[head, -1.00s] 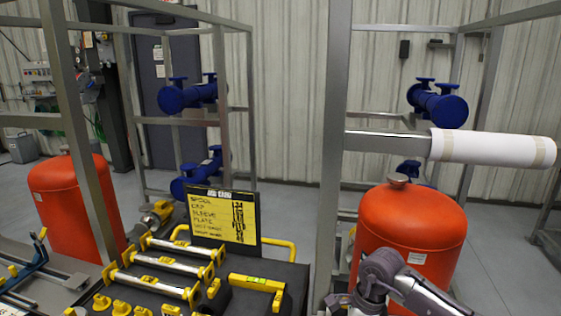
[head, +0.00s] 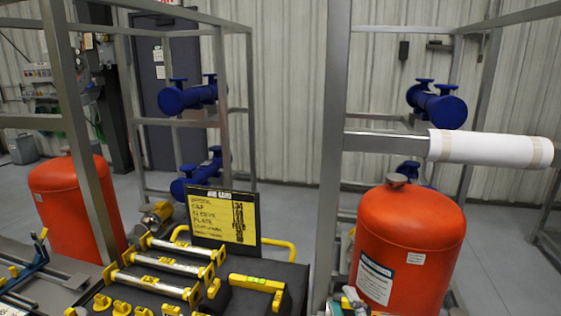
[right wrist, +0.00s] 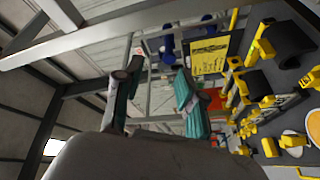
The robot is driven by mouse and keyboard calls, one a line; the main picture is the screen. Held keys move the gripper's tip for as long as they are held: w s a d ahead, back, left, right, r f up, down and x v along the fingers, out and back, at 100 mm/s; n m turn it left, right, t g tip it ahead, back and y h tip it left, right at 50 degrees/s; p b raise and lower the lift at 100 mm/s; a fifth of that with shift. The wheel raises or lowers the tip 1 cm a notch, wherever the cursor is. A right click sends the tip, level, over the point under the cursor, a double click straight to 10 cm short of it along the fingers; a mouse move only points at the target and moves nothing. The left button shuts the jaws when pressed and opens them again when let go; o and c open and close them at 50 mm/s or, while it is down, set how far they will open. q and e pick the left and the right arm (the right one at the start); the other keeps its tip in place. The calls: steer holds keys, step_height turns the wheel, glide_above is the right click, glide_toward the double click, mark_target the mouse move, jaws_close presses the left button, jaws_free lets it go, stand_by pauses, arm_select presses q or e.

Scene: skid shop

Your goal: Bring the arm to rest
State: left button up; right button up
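My right gripper (right wrist: 160,72) shows in the right wrist view with its two fingers apart and teal pads on them. Nothing is held between the fingers; the background shows through the gap. In the head view, only a small part that may belong to this gripper shows at the bottom edge, in front of the right orange tank (head: 408,225); the rest of the arm is out of the picture. My left gripper is not in view.
A black bench top with yellow-ended rods (head: 160,262), a yellow level (head: 256,283) and a yellow sign board (head: 222,216) lies at the bottom centre. A grey frame post (head: 334,150) stands beside the right tank. A white roll (head: 485,148) sticks out rightward above it.

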steer(key=s+d+f+m+g+h, duration=0.2)
steer(key=s+d+f+m+g, duration=0.25)
steer(key=f, duration=0.25)
steer(key=s+d+f+m+g+h, duration=0.25)
steer(key=s+f+m, duration=0.2)
steer(key=f, duration=0.25)
steer(key=s+f+m+g, duration=0.1)
steer(key=s+f+g, duration=0.15)
steer(key=s, duration=0.35)
steer(key=s+d+f+m+g+y, duration=0.1)
steer(key=s+f+g, duration=0.15)
steer(key=s, duration=0.25)
steer(key=s+f+m+g, duration=0.1)
steer(key=s+f+g, duration=0.15)
steer(key=s, duration=0.35)
step_height(320, 180, down, 27)
steer(key=s+g, duration=0.2)
steer(key=s+d+f+g+b, duration=0.1)
steer(key=s+d+f, duration=0.2)
steer(key=s+f, duration=1.3)
steer(key=shift+f+n, duration=0.15)
steer(key=shift+n, duration=0.15)
steer(key=shift+g, duration=0.25)
